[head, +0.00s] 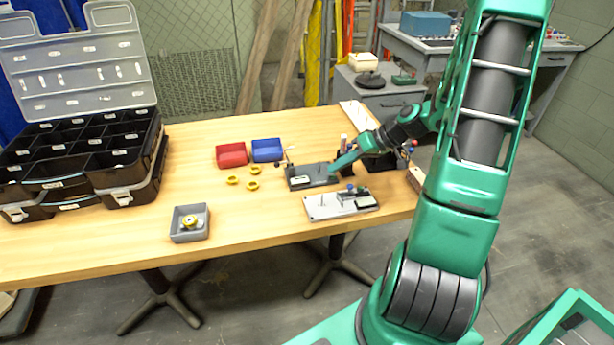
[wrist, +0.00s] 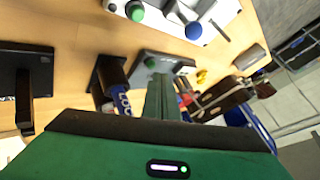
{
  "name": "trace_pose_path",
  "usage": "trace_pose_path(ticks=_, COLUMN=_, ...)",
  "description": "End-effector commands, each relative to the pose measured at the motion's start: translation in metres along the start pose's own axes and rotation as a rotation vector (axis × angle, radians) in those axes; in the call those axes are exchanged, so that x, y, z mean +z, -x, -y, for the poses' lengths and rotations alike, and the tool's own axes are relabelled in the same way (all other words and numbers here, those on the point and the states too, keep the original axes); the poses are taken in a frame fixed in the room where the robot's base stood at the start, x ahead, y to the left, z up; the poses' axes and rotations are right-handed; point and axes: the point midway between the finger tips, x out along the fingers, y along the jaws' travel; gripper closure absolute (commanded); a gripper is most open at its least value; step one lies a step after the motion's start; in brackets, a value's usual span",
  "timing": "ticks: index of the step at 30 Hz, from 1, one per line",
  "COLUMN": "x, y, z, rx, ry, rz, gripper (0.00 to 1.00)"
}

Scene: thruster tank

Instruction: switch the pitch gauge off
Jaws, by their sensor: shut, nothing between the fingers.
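No readable label marks the pitch gauge, so I cannot tell which device it is. A dark grey device (head: 313,176) with small levers and a pale label lies on the table; a grey device with a green knob (wrist: 151,63) shows just beyond my fingers in the wrist view. A light grey plate (head: 325,208) with a blue and a green knob lies nearer the front; it also shows at the top of the wrist view (wrist: 202,10). My gripper (head: 334,169) is shut and empty, by the dark grey device's right end; its fingers show in the wrist view (wrist: 162,92). Contact is unclear.
A black device (head: 385,160) stands behind my gripper. A blue lettered cylinder (wrist: 120,98) is left of my fingers in the wrist view. Red (head: 232,154) and blue (head: 268,150) bins, yellow rings (head: 253,184), a grey tray (head: 181,224) and a black organizer (head: 90,165) stand leftward.

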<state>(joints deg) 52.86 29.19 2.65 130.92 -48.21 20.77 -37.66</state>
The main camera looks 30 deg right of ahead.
Motion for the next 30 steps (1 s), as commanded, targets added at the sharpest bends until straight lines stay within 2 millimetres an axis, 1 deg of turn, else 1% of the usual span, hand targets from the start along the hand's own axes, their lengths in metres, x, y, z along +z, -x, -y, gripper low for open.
trace_pose_path(ticks=6, x=0.0040, y=-0.0038, z=-0.0031, rx=0.000, ry=0.000, rz=0.000, gripper=1.00)
trace_pose_path(ticks=30, x=0.0064, y=-0.0071, z=-0.0056, rx=0.000, ry=-0.001, rz=0.000, gripper=1.00)
